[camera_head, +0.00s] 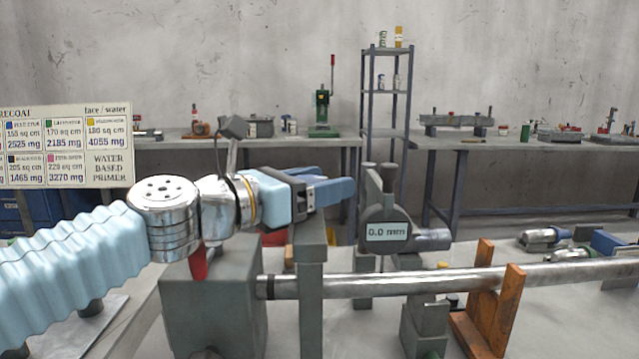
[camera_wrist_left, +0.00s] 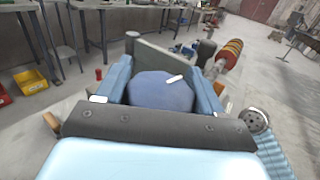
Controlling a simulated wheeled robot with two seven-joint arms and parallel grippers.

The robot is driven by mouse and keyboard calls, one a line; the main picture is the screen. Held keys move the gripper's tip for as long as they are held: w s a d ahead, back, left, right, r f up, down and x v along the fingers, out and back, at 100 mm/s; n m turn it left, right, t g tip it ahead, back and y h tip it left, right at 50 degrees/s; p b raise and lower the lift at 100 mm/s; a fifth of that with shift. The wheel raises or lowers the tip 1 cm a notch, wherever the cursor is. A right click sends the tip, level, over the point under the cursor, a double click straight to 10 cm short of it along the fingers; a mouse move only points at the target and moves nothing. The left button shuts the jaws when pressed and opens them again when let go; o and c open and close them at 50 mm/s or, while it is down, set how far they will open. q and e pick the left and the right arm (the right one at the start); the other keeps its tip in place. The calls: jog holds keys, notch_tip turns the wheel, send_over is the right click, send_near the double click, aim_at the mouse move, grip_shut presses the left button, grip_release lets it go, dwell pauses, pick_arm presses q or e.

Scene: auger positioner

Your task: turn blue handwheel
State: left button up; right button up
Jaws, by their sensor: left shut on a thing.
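The blue handwheel (camera_wrist_left: 165,93) shows in the left wrist view as a round blue knob with a white mark on its face. It sits between the two blue fingers of my left gripper (camera_wrist_left: 167,75), which is shut on it. In the head view my left gripper (camera_head: 340,192) reaches in from the left, above the grey stand, and its fingers hide most or all of the handwheel. A grey gauge (camera_head: 388,230) reading 0.0 mm is just right of the fingertips. My right gripper is in neither view.
A long metal shaft (camera_head: 400,283) runs to the right through an orange V-shaped support (camera_head: 503,305). A grey block (camera_head: 215,305) and a red handle (camera_head: 199,263) are below my left wrist. Benches (camera_head: 500,147) and a shelf rack (camera_head: 387,90) stand behind.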

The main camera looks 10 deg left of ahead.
pick_arm(q)
jog(key=o, duration=0.9)
jog(key=v, duration=1.4)
